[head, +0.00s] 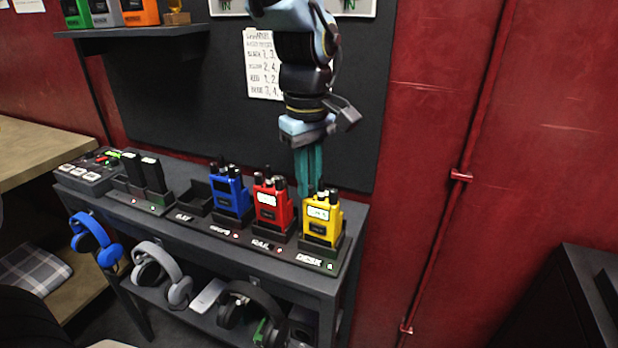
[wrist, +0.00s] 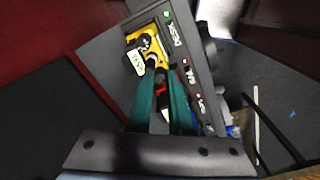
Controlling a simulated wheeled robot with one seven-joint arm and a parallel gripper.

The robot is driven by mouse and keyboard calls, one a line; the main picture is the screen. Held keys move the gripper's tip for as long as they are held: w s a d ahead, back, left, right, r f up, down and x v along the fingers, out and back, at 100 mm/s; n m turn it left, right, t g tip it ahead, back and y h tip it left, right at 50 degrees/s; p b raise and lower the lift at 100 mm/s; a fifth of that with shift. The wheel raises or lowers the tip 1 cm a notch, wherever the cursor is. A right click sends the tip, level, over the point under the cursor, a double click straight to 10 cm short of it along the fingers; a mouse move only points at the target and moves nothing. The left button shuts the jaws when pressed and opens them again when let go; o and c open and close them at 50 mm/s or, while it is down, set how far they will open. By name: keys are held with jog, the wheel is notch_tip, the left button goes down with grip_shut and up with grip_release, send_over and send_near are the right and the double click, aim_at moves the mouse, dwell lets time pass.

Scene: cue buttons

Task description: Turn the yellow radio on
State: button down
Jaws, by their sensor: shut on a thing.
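The yellow radio (head: 320,222) stands upright in the right-end dock, labelled DESK, on the dark table. It has a pale lit display and black knobs on top. It also shows in the wrist view (wrist: 131,36). My gripper (head: 310,191) points down from above with its teal fingers at the radio's top. In the wrist view, the fingertips (wrist: 162,76) are closed around a small black part on the radio's top, apparently a knob. The fingers partly hide which part it is. A small green light (head: 330,266) shows on the dock beside the DESK label.
A red radio (head: 268,207) and a blue radio (head: 230,195) stand in docks close to the left. An empty dock (head: 195,200) and black battery packs (head: 143,172) are farther left. A written sheet (head: 262,65) hangs behind.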

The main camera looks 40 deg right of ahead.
dwell(0.3)
jog(key=c, duration=0.8)
grip_release()
jog(key=shift+r, duration=0.1)
notch_tip(320, 180, up, 11)
jog(key=b, duration=0.1)
jog(key=shift+f+b, duration=0.2)
jog(key=shift+b, duration=0.15)
jog(key=shift+a, duration=0.15)
